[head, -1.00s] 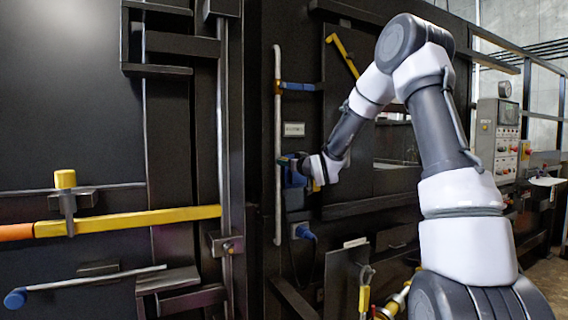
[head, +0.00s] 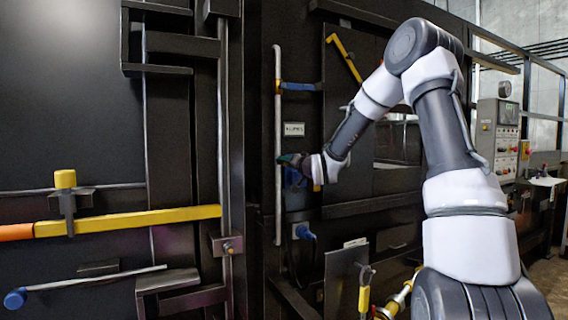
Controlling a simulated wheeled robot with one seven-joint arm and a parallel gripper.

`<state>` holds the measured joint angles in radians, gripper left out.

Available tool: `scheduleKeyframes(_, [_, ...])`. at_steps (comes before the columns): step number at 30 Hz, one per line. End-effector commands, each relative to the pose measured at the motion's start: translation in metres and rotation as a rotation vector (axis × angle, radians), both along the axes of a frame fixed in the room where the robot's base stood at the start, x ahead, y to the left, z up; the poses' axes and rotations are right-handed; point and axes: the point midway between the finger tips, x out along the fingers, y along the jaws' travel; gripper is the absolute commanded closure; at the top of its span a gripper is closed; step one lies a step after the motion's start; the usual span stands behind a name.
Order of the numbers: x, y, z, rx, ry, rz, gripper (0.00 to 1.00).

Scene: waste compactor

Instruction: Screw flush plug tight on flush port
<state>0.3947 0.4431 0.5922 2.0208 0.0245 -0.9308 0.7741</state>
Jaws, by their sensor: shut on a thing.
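My gripper (head: 290,160) is at the dark panel, just right of the vertical grey pipe. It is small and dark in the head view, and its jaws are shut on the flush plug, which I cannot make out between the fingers. A blue fitting (head: 294,178) shows directly below the gripper on the panel. I cannot tell the flush port apart from the dark parts around the gripper, nor whether the plug touches it.
The vertical grey pipe (head: 278,215) runs close left of my gripper. A blue-and-yellow handle (head: 298,87) and a white label (head: 294,129) are above it. A blue plug connector with a cable (head: 304,232) is below. A yellow bar (head: 140,219) crosses the left door.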

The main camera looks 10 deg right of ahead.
Motion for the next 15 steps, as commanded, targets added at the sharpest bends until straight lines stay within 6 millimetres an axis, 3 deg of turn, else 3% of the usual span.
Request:
scheduleKeyframes(6, [0.0005,-0.0011,0.0,0.254,0.082,-0.001,1.0])
scheduleKeyframes(15, [0.0003,-0.0002,0.0,0.277,0.089,-0.001,1.0])
